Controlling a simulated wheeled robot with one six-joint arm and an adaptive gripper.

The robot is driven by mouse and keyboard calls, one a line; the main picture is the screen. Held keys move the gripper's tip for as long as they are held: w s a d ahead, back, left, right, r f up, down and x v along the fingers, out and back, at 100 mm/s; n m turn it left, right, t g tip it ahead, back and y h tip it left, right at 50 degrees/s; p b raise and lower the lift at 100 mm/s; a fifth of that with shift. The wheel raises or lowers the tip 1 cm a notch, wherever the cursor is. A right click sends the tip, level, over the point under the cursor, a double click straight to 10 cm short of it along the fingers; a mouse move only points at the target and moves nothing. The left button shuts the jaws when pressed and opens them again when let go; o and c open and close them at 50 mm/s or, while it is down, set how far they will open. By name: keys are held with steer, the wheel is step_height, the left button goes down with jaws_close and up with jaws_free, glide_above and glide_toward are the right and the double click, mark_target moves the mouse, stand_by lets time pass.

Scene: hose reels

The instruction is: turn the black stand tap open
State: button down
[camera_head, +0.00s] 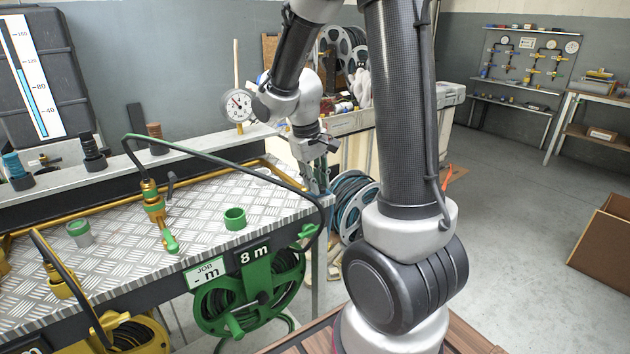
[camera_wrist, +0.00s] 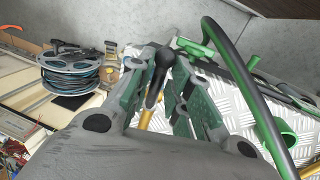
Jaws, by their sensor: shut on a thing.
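My gripper (camera_head: 318,178) reaches down at the right end of the metal-topped bench (camera_head: 205,205). In the wrist view its two green-padded fingers (camera_wrist: 162,72) stand on either side of a black lever with a rounded end, the handle of the black stand tap (camera_wrist: 161,58). The gripper is shut on this handle. A yellow pipe shows just below it in the wrist view. In the head view my gripper and the bench corner hide most of the tap, so I cannot tell how far its handle is turned.
A black-and-green hose (camera_head: 255,160) arches over the bench and passes close beside my gripper. A green reel (camera_head: 250,290) hangs on the bench front. A green cup (camera_head: 235,218) and a brass-and-green fitting (camera_head: 153,205) stand on the bench. A blue-grey hose reel (camera_head: 353,200) stands behind.

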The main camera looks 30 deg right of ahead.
steer(key=c, duration=1.5)
jaws_free()
steer(key=shift+r, duration=0.1)
steer(key=r, duration=0.4)
steer(key=a+r, duration=0.1)
steer(key=r, duration=0.2)
steer(key=a+r, duration=0.1)
steer(key=r, duration=0.3)
steer(key=shift+s+a+r, duration=0.1)
steer(key=shift+a+r, duration=0.05)
steer(key=shift+r, duration=0.15)
